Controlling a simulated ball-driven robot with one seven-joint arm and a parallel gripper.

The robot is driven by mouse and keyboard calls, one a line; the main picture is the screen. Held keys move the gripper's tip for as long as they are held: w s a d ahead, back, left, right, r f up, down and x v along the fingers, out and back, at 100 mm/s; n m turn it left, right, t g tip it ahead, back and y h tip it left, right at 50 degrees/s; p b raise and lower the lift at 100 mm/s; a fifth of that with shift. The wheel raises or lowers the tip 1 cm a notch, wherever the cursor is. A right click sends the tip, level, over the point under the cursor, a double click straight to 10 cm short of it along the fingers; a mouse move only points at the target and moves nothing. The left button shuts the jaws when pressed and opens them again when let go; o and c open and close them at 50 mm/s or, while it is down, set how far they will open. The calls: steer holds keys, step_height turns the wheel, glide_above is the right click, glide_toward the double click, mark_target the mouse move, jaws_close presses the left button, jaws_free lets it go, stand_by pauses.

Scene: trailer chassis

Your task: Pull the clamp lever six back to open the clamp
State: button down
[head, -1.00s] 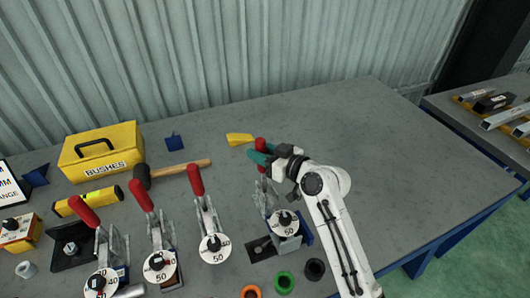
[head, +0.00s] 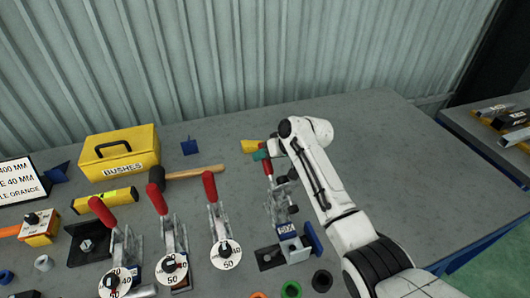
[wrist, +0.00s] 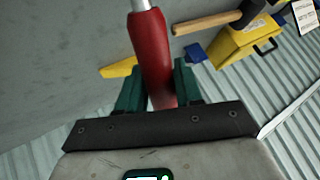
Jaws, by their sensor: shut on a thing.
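The clamp lever with a red handle (head: 268,167) belongs to the rightmost clamp (head: 284,228) in the head view. It stands roughly upright, leaning a little toward the back wall. My gripper (head: 261,154) has its green fingers around the handle near its upper part. In the wrist view the red handle (wrist: 152,55) runs between the two green fingers of my gripper (wrist: 157,82), which is shut on it. My arm hides part of the area right of the clamp. No number six is readable on the clamp.
Three more red-handled clamps (head: 223,240) stand to the left. A hammer (head: 190,173), a yellow BUSHES box (head: 119,158) and a yellow wedge-like piece (head: 250,146) lie behind. Coloured bushes (head: 291,289) lie in front. The table's right side (head: 390,150) is clear.

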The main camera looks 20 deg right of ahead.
steer(key=shift+w+f, duration=0.1)
steer(key=shift+f, duration=0.15)
stand_by(0.3)
steer(key=c, duration=0.9)
jaws_free()
steer(key=shift+w+f, duration=0.1)
steer(key=shift+o, duration=0.2)
steer(key=v, duration=1)
steer(key=shift+d+r+b, duration=0.15)
steer(key=shift+r+b, duration=0.15)
steer(key=shift+r, duration=0.1)
